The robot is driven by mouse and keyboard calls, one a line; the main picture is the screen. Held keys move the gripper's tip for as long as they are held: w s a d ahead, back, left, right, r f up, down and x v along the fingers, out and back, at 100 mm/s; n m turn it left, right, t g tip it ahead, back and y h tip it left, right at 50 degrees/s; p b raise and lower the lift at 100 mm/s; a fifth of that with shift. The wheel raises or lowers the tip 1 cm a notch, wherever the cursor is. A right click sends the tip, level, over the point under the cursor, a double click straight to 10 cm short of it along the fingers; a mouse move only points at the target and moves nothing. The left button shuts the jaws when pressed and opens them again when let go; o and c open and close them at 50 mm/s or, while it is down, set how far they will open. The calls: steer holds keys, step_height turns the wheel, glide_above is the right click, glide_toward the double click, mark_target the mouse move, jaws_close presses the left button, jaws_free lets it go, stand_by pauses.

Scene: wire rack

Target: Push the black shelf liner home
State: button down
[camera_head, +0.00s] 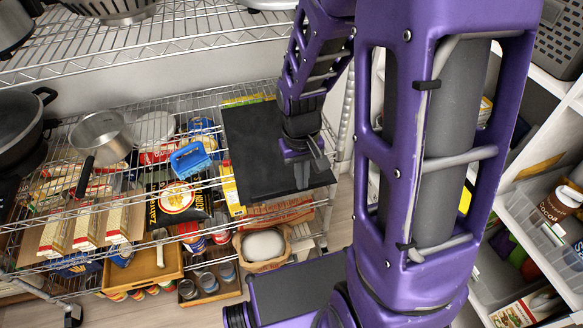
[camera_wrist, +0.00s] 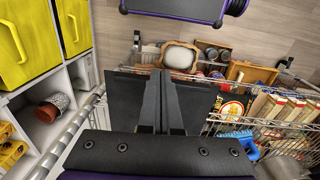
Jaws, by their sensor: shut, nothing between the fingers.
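The black shelf liner (camera_head: 258,150) is a flat dark sheet lying on the right end of a wire shelf in the head view. It also shows in the wrist view (camera_wrist: 122,95), on both sides of my fingers. My gripper (camera_head: 318,160) is over the liner's right part, with its fingers together and nothing between them. In the wrist view my gripper (camera_wrist: 162,78) points toward the liner's front edge. I cannot tell whether the fingertips touch the liner. My arm hides part of the liner's far right side.
Boxes, bags and a wooden tray (camera_head: 150,268) sit lower. A white shelf unit (camera_head: 535,190) stands to the right, with wooden floor between.

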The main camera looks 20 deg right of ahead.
mark_target(283, 172)
step_height(283, 172, down, 11)
steer(key=a+b, duration=0.1)
steer(key=b, duration=0.1)
steer(key=shift+w+r, duration=0.2)
steer(key=shift+w, duration=0.85)
steer(key=shift+w+r, duration=0.15)
steer(key=shift+w, duration=0.9)
steer(key=w, duration=0.9)
steer(key=shift+w, duration=0.25)
steer(key=shift+s, duration=0.15)
